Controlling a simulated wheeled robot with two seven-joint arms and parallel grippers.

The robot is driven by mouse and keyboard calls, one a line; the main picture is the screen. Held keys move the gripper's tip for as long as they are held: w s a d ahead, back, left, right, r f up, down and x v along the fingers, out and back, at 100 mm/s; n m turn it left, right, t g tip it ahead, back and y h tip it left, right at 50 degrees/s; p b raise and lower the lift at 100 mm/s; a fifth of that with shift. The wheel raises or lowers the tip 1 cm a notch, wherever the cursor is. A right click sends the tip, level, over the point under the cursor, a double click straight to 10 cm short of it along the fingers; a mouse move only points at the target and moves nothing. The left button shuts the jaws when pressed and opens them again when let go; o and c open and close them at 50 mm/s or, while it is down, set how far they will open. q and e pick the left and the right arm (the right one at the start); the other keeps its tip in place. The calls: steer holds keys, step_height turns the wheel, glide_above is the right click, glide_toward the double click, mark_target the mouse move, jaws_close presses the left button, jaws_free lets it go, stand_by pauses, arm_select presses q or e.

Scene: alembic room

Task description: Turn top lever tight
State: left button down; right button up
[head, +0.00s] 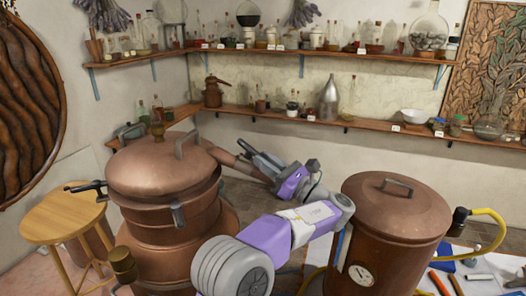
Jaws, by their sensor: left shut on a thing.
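The copper still (165,180) stands at the left of the head view with its domed, handled lid on. One dark lever clamp (88,187) sticks out at its left rim, and another lever (178,214) hangs down at its front. A copper pipe (226,157) slopes down to the right from the still. My left gripper (247,160) is at the right side of the still, by the pipe's far end, and is shut on a lever there. The lever is mostly hidden by the fingers. My right gripper is out of view.
A copper drum (390,225) with a gauge and yellow hose (490,238) stands at the right, close to my left forearm. A wooden stool (62,217) is at the left. Shelves (350,121) of bottles line the back wall. Tools lie on a table at lower right.

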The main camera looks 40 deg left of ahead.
arm_select(q)
steer(key=shift+w+a+f+n+g+h+p, duration=0.1)
steer(key=shift+w+n+g+p, duration=0.25)
steer(key=shift+n+g, duration=0.85)
steer(key=shift+w+a+n+g+h+p, duration=0.15)
steer(key=shift+n+g+p, duration=0.5)
steer(key=shift+g, duration=0.8)
steer(key=shift+w+f+n+g+h+p, duration=0.1)
steer(key=shift+w+n+g+p, duration=0.2)
steer(key=shift+n+g, duration=0.95)
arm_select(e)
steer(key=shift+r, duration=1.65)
arm_select(q)
steer(key=shift+w+g, duration=0.1)
steer(key=shift+g, duration=0.4)
steer(key=c, duration=1.1)
jaws_free()
steer(key=shift+o, duration=0.2)
steer(key=b+v, duration=0.1)
steer(key=v, duration=0.6)
steer(key=shift+d, duration=0.2)
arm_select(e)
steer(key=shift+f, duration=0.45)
